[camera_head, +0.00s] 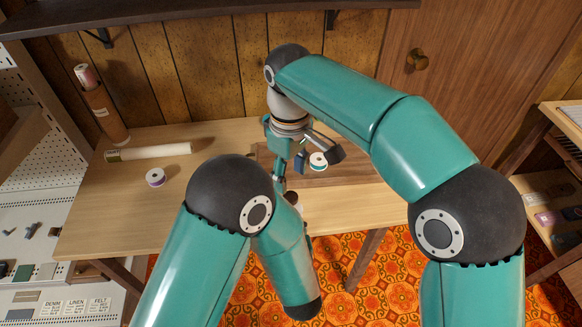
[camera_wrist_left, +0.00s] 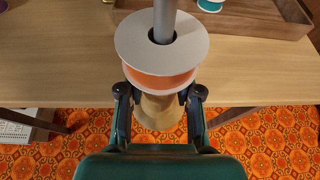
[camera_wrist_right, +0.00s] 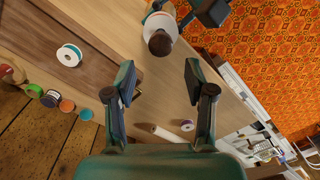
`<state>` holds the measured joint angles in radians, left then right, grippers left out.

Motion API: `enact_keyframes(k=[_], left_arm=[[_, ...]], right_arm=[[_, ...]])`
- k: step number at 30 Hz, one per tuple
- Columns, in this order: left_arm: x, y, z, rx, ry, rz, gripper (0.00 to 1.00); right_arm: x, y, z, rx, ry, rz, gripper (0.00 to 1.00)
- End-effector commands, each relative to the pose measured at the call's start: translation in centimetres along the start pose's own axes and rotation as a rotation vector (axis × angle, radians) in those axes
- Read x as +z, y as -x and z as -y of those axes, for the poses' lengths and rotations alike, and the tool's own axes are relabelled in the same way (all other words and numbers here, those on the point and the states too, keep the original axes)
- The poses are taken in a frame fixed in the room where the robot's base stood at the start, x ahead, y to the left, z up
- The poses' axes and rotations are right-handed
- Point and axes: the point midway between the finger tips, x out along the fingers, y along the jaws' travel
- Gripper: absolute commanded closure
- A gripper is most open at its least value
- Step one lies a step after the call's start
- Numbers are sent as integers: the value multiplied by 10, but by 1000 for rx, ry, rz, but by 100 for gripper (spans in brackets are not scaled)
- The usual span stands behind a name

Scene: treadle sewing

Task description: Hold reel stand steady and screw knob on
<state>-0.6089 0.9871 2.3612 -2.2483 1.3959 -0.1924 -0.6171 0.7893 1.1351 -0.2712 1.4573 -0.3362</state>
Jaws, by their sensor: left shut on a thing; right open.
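The reel stand shows in the left wrist view as a grey rod (camera_wrist_left: 164,20) through a pale reel (camera_wrist_left: 160,50) with orange thread, above a light wooden part (camera_wrist_left: 158,112). My left gripper (camera_wrist_left: 160,98) is shut on the stand below the reel. In the head view the left gripper is mostly hidden by my arms. A dark brown round knob (camera_wrist_right: 160,42) shows at the stand's end in the right wrist view; whether it is seated on the rod cannot be told. My right gripper (camera_wrist_right: 160,82) is open and empty, apart from the knob; it shows in the head view (camera_head: 305,168).
A wooden tray (camera_head: 340,172) holds a white reel with teal thread (camera_head: 318,160). A purple-rimmed reel (camera_head: 155,177) and a cream roll (camera_head: 150,152) lie on the table's left. A shelf (camera_head: 200,12) overhangs the back.

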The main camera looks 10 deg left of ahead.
Motion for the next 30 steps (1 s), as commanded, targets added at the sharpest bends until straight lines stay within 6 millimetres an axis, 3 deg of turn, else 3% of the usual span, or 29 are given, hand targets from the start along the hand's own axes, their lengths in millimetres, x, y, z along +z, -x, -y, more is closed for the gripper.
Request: enact_keyframes(k=[13, 26, 30], left_arm=[[1, 0, 0, 0, 0, 1, 100], [0, 0, 0, 0, 1, 1, 100], [0, 0, 0, 0, 0, 1, 100]], right_arm=[[1, -60, 0, -1, -1, 2, 46], [0, -69, 0, 0, -1, 0, 46], [0, -69, 0, 0, -1, 0, 69]])
